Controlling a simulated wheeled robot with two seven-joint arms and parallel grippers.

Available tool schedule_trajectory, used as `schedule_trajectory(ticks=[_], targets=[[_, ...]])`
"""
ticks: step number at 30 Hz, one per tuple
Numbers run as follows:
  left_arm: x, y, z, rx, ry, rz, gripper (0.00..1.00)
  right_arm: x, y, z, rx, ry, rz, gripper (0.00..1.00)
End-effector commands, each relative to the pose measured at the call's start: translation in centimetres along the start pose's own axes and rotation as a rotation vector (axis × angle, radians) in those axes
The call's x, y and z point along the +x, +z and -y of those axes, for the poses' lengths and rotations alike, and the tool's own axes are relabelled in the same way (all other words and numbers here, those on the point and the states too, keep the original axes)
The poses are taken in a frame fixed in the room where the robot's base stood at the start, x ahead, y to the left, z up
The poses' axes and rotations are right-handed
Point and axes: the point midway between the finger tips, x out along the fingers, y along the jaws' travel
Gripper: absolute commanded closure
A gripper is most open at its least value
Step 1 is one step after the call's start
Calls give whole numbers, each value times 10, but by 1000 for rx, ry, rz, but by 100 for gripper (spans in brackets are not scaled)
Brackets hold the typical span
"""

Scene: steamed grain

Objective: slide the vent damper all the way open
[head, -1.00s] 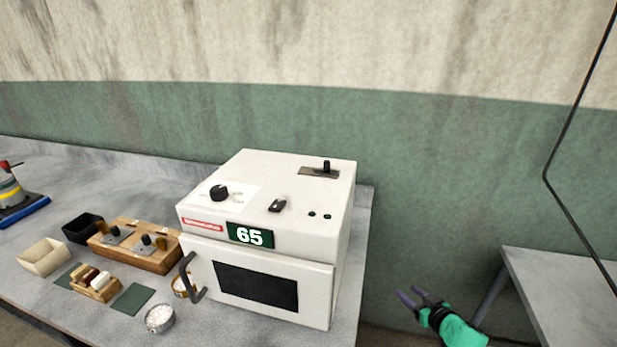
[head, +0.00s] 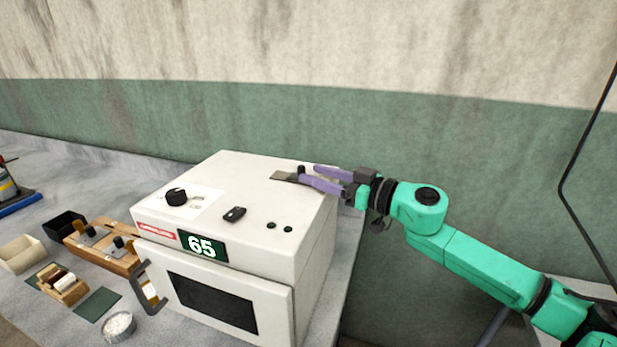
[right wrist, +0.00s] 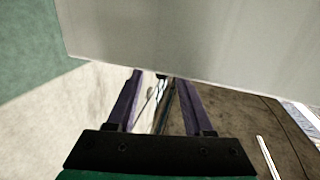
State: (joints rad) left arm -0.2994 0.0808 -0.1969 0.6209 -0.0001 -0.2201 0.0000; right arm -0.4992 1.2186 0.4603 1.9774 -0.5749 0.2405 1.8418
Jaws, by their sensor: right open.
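The vent damper is a small dark upright knob (head: 300,170) on a grey slotted plate (head: 283,176) at the back right of the white oven's top (head: 240,180). My right gripper (head: 308,173) is open, its two purple fingers pointing left over the oven's right edge. The fingertips are right at the knob in the head view and partly cover the plate. I cannot tell whether they touch the knob. In the right wrist view the open fingers (right wrist: 158,88) show below a pale surface; the knob cannot be made out there. My left gripper is out of view.
The oven has a black dial (head: 176,197), a dark switch (head: 235,214), a display reading 65 (head: 202,246) and a front door handle (head: 150,287). A wooden block (head: 105,252) and a bowl of white grain (head: 119,327) stand left. A green wall is behind.

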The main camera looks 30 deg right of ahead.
Motion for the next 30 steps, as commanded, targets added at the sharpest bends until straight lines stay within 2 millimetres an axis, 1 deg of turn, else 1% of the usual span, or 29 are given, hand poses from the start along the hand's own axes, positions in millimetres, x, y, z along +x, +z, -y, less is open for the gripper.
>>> schedule_trajectory(ticks=[3, 7, 11, 18, 20, 21, 22, 23, 30], targets=[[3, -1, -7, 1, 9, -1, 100, 13, -1, 1, 2, -4, -8, 48], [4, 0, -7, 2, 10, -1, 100, 23, -1, 1, 2, -3, -6, 48], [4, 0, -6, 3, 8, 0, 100, 27, -1, 0, 1, 1, -3, 48], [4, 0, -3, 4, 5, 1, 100, 27, 0, 0, 2, 0, -2, 48], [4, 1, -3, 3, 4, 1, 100, 27, 0, 0, 2, 0, -2, 71], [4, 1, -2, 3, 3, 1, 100, 27, 0, 0, 2, 0, -2, 86], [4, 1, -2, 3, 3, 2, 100, 27, 0, 0, 2, 0, -2, 98], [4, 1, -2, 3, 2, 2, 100, 27, 0, 0, 2, 0, -2, 100], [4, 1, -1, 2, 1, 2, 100, 27, 0, 0, 3, -1, -2, 100]])
